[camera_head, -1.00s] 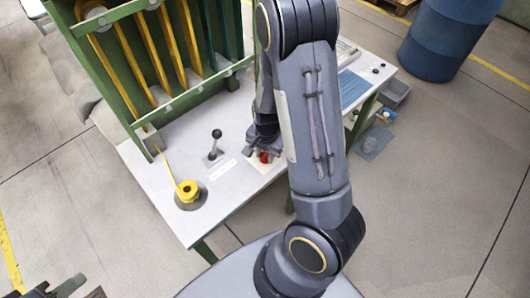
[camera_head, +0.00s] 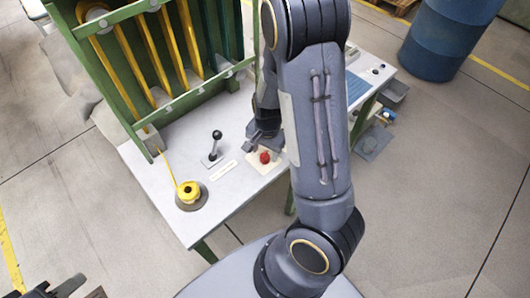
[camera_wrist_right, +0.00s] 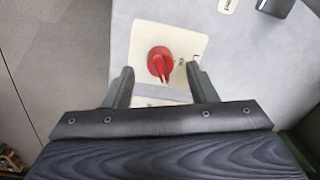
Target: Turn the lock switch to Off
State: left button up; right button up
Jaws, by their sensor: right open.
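The lock switch is a red rotary knob (camera_head: 264,157) on a cream plate (camera_head: 272,163) near the table's front edge. In the right wrist view the red knob (camera_wrist_right: 158,63) lies between and slightly beyond the fingertips, with a gap on each side. Its pointed end faces down in that view. The plate's small labels are too small to read. My right gripper (camera_head: 259,138) is open and empty, just behind the knob in the head view; its fingers also show in the right wrist view (camera_wrist_right: 160,73). Dark parts at the lower left (camera_head: 72,290) seem to be my left gripper, its jaws unclear.
A lever with a black ball (camera_head: 215,146) stands left of the knob, with a yellow spool (camera_head: 189,190) farther left. A green frame with yellow strips (camera_head: 150,60) rises behind. My right arm hides the table's middle. A blue barrel (camera_head: 445,35) stands back right.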

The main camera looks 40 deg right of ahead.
aim_at(266, 155)
notch_tip(266, 155, up, 5)
jog(key=shift+s+r+p, duration=0.15)
jog(key=shift+p, duration=0.3)
jog(key=s+a+r+n+t+y, duration=0.1)
jog(key=s+a+r+n+t, duration=0.1)
jog(key=s+a+r+n, duration=0.3)
jog(key=s+a+r+n+t+y, duration=0.2)
jog(key=s+a+r+n, duration=0.3)
jog(key=s+r, duration=0.3)
jog(key=shift+a+r+n+t+y, duration=0.25)
jog(key=shift+r+n+t, duration=0.45)
jog(key=shift+r, duration=1.55)
jog(key=shift+c, duration=0.3)
